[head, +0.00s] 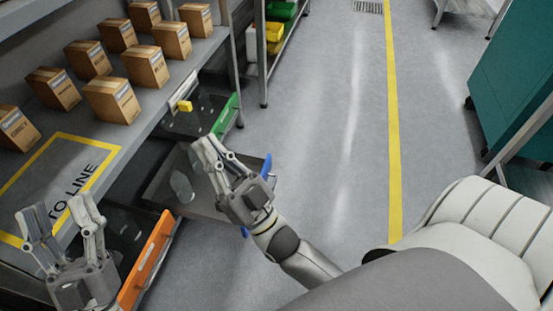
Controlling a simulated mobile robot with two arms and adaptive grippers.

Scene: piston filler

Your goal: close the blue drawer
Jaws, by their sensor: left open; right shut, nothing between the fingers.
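The blue drawer (267,166) is pulled out from under the workbench, between a green drawer and an orange drawer. Only the ends of its blue front show, and its dark tray reaches back under the bench. My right gripper (207,150) is shut and empty. It appears over the drawer's tray and hides the middle of the blue front. I cannot tell whether it touches the drawer. My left gripper (60,218) is open and empty at the lower left, in front of the bench top.
The orange drawer (148,260) stands out at the lower left, and the green drawer (225,116) is beyond the blue one. Several cardboard boxes (112,99) stand on the workbench (128,133). Clear grey floor (325,120) lies to the right, with a teal cabinet (515,85) beyond.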

